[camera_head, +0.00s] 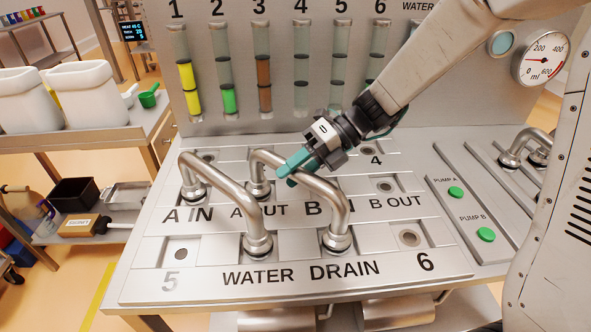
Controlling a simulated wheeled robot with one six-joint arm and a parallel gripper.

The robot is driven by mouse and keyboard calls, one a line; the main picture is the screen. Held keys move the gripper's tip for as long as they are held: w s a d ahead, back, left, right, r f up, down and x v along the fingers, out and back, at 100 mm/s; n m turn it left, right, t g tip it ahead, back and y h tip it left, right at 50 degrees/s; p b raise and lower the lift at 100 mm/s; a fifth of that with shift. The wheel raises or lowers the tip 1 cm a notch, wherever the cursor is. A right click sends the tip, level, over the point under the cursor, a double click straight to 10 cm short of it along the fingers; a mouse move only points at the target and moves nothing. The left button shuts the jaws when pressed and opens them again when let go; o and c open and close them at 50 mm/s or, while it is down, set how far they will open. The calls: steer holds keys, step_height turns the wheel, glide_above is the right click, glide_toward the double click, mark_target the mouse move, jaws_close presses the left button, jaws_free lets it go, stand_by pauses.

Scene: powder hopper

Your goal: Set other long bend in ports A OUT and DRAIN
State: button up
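One long bend (334,205), a silver bent pipe, has one end at A OUT and the other at DRAIN. Both end collars look down at the panel, but I cannot tell whether they are fully seated. My gripper (288,177), with teal fingers, lies across this bend's upper stretch and hides part of it. Whether the fingers are closed on the pipe or just beside it is unclear. The other long bend (228,188) runs from A IN to WATER. The port panel (200,255) is tilted metal with printed labels.
More bent pipe (528,143) sits in a slotted rack at the right. Green PUMP A (456,192) and PUMP B (486,234) buttons lie right of the ports. Sight tubes (224,85) and a dial gauge (541,57) stand behind. White tubs (90,95) stand on the left cart.

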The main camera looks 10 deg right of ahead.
steer(key=shift+o, duration=1.3)
steer(key=v, duration=0.8)
steer(key=s+d+r+n+t+h, duration=0.1)
steer(key=s+d+n+h, duration=0.4)
steer(key=s+n, duration=0.5)
steer(key=s+d+r+n+t+h, duration=0.2)
steer(key=s+d+n+h, duration=0.4)
steer(key=n, duration=1.3)
steer(key=s+d+t, duration=0.1)
steer(key=s+d, duration=0.2)
steer(key=s, duration=0.2)
steer(key=shift+s+d+r+n+t, duration=0.2)
steer(key=shift+d+r+n+t, duration=0.1)
steer(key=shift+n, duration=0.1)
steer(key=shift+a, duration=0.1)
